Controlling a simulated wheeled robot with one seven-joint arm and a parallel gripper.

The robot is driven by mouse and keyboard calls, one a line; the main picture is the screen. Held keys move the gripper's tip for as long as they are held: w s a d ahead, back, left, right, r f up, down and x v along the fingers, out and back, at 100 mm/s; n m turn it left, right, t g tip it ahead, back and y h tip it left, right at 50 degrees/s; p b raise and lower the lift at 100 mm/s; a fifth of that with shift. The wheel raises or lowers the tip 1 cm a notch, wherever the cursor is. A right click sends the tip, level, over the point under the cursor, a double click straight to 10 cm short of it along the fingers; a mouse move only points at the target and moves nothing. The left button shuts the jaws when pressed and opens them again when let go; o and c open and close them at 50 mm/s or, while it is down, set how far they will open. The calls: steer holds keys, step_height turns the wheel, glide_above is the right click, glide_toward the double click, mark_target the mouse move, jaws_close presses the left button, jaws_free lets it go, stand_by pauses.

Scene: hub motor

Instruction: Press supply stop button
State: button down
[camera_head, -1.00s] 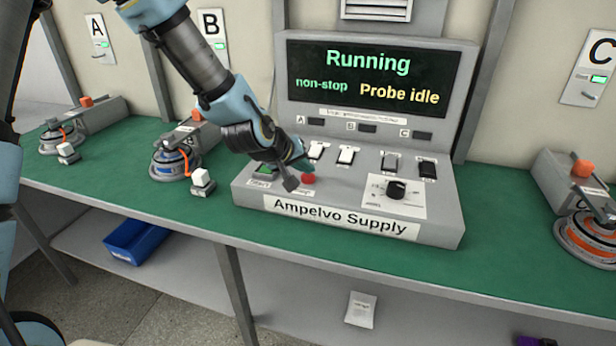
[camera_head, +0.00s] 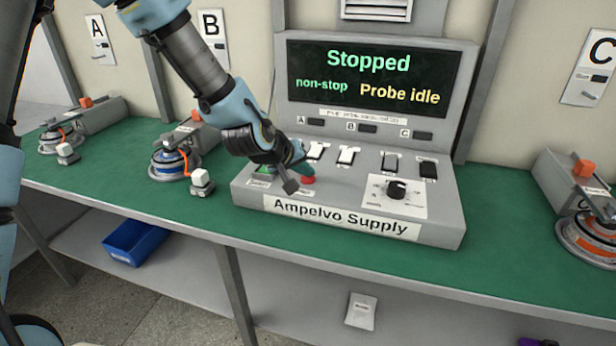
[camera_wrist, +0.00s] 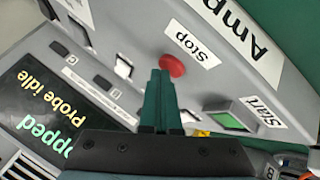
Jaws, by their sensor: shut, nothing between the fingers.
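The grey Ampelvo Supply console (camera_head: 440,215) stands on the green bench, and its screen (camera_head: 372,80) reads "Stopped", "non-stop" and "Probe idle". The red stop button (camera_head: 309,180) is on the sloped panel. In the wrist view the red button (camera_wrist: 174,66) sits beside the "Stop" label, right at the tips of my gripper (camera_wrist: 160,72). My gripper (camera_head: 300,173) is shut and empty, with its fingers together at the button; whether they touch it I cannot tell. The green start button (camera_wrist: 228,121) is to the right of the fingers in the wrist view.
White and dark switches (camera_head: 346,156) and a black knob (camera_head: 397,189) are on the same panel. Round motor stations stand left (camera_head: 172,168) and right (camera_head: 590,240) on the bench. A blue bin (camera_head: 135,243) is on the lower shelf.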

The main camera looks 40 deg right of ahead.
mark_target(306, 181)
steer(key=shift+r, duration=0.1)
steer(key=shift+r+p, duration=0.6)
steer(key=shift+r, duration=0.15)
steer(key=shift+r+p, duration=1.85)
steer(key=shift+r, duration=0.75)
steer(key=shift+f, duration=0.1)
